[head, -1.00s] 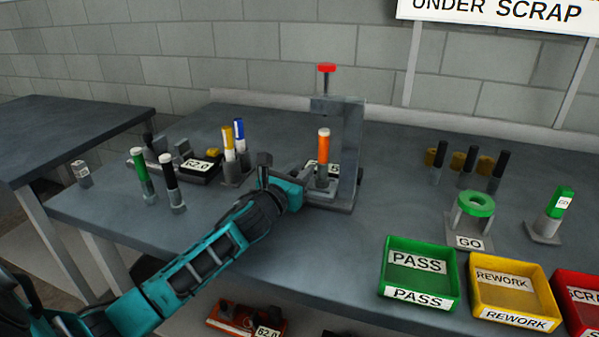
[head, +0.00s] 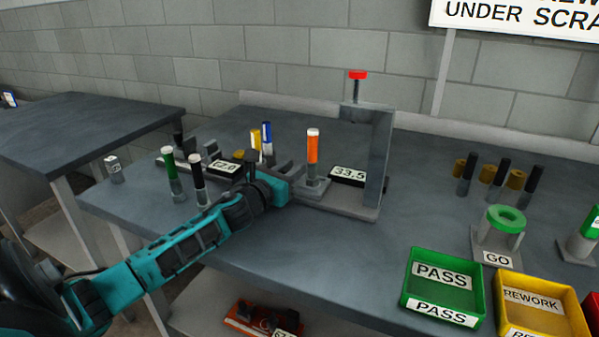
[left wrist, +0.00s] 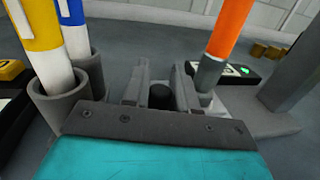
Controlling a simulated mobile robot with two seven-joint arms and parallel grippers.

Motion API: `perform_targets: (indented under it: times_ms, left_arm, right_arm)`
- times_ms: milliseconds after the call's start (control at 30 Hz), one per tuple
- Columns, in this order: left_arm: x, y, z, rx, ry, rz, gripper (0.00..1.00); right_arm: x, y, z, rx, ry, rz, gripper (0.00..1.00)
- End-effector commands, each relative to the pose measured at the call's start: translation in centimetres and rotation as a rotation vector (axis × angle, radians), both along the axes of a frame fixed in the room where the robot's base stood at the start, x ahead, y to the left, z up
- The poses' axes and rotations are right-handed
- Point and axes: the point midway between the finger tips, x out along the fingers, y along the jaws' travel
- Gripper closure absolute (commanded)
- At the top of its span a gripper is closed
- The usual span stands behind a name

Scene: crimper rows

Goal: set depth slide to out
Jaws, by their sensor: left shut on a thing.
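The crimper (head: 372,150) is a grey frame with a red-topped plunger, standing on a grey base. Its depth slide (head: 312,190) carries an upright orange, white-topped cartridge (head: 312,148) in a grey cup, left of the frame and not under the plunger. My left gripper (head: 285,172) is at the slide's left end. In the left wrist view its fingers (left wrist: 160,92) are shut on a dark round knob (left wrist: 161,96), close beside the cup. The fingertips are partly hidden in the head view. My right gripper is not in view.
A display reading 33.5 (head: 348,176) lies on the crimper base. Yellow and blue cartridges (head: 261,140) stand in cups just left of my gripper, with green (head: 171,168) and black (head: 197,178) ones further left. A green PASS bin (head: 444,270) is front right. The table front centre is clear.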

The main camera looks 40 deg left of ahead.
Motion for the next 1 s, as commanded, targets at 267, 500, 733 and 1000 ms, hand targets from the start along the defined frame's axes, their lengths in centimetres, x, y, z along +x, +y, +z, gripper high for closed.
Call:
perform_targets:
  times_ms: [267,500,733,1000]
  left_arm:
    - [-0.1,0.6,-0.1,0.005,0.005,0.015,0.7]
    - [0.0,0.5,-0.1,0.005,0.005,0.014,0.66]
    - [-1.0,0.4,-0.2,0.006,0.007,0.012,0.66]
    - [-5.0,0.0,-0.2,0.004,0.007,0.009,0.66]
  right_arm:
    - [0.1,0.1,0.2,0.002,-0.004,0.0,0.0]
    - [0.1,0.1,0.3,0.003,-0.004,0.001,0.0]
    - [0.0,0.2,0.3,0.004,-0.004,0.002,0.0]
    - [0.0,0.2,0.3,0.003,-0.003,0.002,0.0]
